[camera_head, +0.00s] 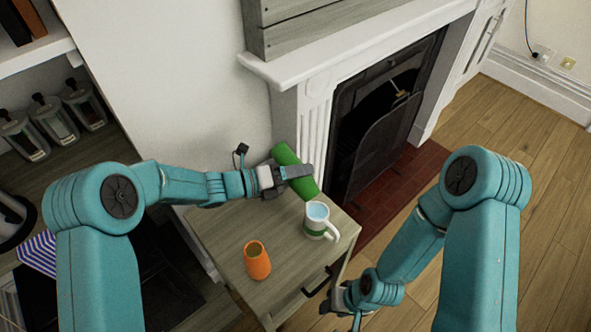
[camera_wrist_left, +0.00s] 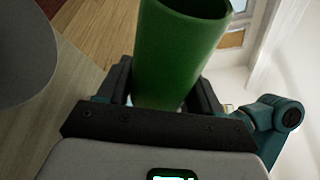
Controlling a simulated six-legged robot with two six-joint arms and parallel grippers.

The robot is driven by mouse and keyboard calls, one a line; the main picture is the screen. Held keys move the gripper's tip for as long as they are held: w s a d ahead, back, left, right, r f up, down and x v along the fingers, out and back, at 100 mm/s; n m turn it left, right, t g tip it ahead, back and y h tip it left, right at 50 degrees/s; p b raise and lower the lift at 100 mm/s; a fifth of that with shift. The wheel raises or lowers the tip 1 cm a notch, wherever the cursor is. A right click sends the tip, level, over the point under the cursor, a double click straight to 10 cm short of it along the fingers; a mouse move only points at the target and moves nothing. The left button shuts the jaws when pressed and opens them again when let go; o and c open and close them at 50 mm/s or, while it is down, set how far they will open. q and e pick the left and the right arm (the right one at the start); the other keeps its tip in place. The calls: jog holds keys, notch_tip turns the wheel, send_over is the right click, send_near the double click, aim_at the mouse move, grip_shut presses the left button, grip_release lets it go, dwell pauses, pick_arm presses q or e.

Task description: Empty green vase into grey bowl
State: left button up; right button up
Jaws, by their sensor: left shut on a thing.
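The green vase (camera_head: 285,156) is in my left gripper (camera_head: 287,174), which is shut around its side above the back of the small table. The vase lies tilted in the head view. In the left wrist view the green vase (camera_wrist_left: 180,50) stands between the two fingers of my left gripper (camera_wrist_left: 165,95), its rim at the top edge. My right gripper (camera_head: 341,302) is low by the table's front; its jaw opening is unclear. I see no clear grey bowl; a grey rounded shape (camera_wrist_left: 25,50) at the left of the wrist view cannot be identified.
On the small grey wooden table (camera_head: 225,237) stand an orange cup (camera_head: 257,262) and a white mug with a green band (camera_head: 318,222), close to the vase. A fireplace (camera_head: 385,115) is behind at right. Lidded jars (camera_head: 54,119) stand on the left shelf. Wooden floor is open at right.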

pick_arm(q)
jog(key=shift+s+d+f+n+h, duration=0.1)
jog(key=shift+f+n+h, duration=0.3)
jog(key=shift+f+n, duration=0.6)
jog(key=shift+f+n+h, duration=0.2)
jog(key=shift+n+h, duration=0.4)
jog(key=shift+n, duration=0.4)
jog(key=shift+n, duration=0.3)
